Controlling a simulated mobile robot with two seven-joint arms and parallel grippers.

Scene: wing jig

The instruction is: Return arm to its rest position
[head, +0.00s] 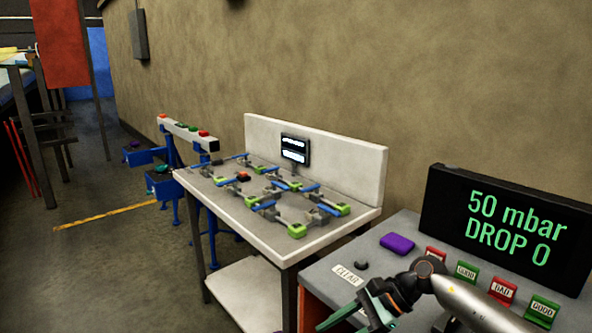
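My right arm (475,300) comes in from the lower right, over the grey test bench (325,275). Its gripper (350,318), with dark green fingers, hangs low over the front of that bench and is partly cut off by the bottom edge. I see nothing held in it, but the fingers' opening is unclear. My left gripper is out of view.
The bench carries a black display (508,228) reading "50 mbar DROP 0", a purple block (397,243), a CLEAR label (347,274) and red and green GOOD/BAD markers (467,271). A white jig table (240,215) stands left of it. Open floor (110,240) lies further left.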

